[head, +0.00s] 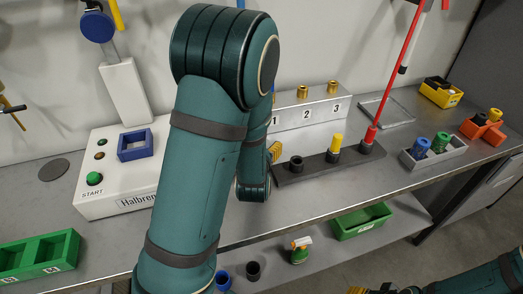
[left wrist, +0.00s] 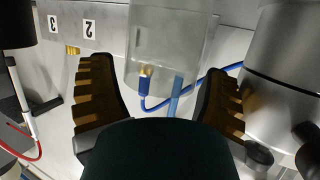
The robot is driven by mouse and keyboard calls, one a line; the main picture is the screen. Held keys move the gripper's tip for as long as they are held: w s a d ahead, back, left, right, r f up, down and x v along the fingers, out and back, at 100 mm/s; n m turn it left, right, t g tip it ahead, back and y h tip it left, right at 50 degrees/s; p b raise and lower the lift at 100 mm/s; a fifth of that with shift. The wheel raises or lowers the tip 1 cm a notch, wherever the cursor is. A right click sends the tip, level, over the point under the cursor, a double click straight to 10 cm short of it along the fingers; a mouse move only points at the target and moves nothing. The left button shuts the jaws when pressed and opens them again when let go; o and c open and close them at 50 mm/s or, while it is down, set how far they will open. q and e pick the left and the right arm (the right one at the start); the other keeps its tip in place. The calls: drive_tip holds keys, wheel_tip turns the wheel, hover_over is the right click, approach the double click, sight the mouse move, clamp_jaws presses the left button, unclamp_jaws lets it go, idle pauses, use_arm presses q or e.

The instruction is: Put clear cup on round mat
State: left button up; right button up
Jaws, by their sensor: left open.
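The clear cup (left wrist: 170,40) is see-through and shows in the left wrist view, with its lower part between the fingers of my left gripper (left wrist: 156,68). The gripper is open, with a gap on each side of the cup. In the head view my left arm hides the cup and most of that gripper; only a yellow finger (head: 273,151) shows. The round mat (head: 54,169) is a dark grey disc, lying bare at the far left of the bench. My right gripper (head: 373,290) is partly cut off at the bottom edge, its opening unclear.
A white box with a START button (head: 94,179) stands between the mat and my left arm. A dark block with posts (head: 320,167) and a numbered stand (head: 310,112) are to the right. A green tray (head: 40,255) sits at the front left.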

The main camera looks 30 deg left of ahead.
use_arm(q)
drive_tip(key=shift+s, duration=0.15)
drive_tip(key=c, duration=1)
